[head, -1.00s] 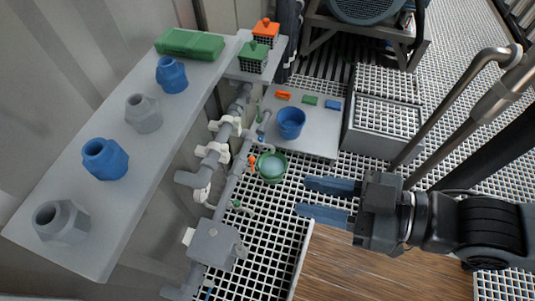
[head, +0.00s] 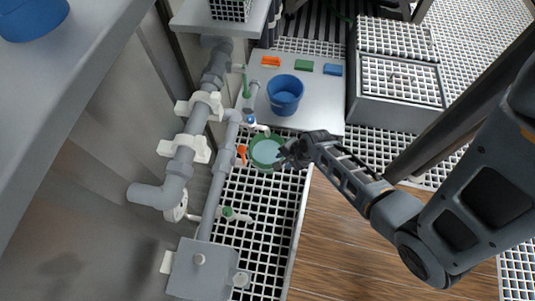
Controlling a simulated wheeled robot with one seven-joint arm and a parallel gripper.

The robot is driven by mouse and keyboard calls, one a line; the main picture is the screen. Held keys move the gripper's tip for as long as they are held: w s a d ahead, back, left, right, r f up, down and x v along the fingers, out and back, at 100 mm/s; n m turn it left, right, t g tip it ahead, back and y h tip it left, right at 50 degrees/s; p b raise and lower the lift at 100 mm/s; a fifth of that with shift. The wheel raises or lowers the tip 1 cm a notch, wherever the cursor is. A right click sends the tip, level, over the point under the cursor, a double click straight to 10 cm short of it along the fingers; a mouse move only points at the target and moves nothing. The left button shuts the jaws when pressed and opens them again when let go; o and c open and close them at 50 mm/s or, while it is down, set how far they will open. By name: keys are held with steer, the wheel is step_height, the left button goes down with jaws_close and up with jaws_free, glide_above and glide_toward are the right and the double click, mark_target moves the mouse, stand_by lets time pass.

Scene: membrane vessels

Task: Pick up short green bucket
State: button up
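The short green bucket (head: 256,145) stands on the white grating beside the grey pipes. I see it from above, with a green rim and a pale bluish-green inside. My gripper (head: 283,155) is at the bucket's right side, right at the rim. The fingers are small, dark and partly hidden by my wrist, so I cannot tell whether they are open or shut or touch the bucket.
A taller blue bucket (head: 285,100) stands behind on a light plate (head: 325,115) with orange, green and blue pieces. Pipes (head: 212,200) with an orange valve handle (head: 241,152) run close on the left. A grated grey box (head: 398,95) stands at the back right.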

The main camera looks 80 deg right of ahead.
mark_target(271, 167)
steer(key=w+d+f+m+y+b, duration=0.1)
steer(key=f+m, duration=0.1)
steer(key=w+d+f+m+b, duration=0.1)
steer(key=d+f+m, duration=0.1)
steer(key=f, duration=0.1)
steer(key=w+d+f+m+y+b, duration=0.1)
steer(key=f+m+b, duration=0.1)
steer(key=f, duration=0.1)
steer(key=shift+w+d+y, duration=0.25)
steer(key=shift+y, duration=0.05)
steer(key=shift+b+x, duration=0.8)
steer(key=shift+x, duration=0.65)
steer(key=b+x, duration=0.1)
steer(key=x, duration=0.1)
steer(key=b+x, duration=0.2)
steer(key=shift+s+f, duration=0.1)
steer(key=shift+s, duration=0.35)
steer(key=shift+w+a+f, duration=0.1)
steer(key=shift+w+f, duration=0.15)
steer(key=shift+f, duration=0.15)
steer(key=shift+r, duration=0.1)
jaws_close()
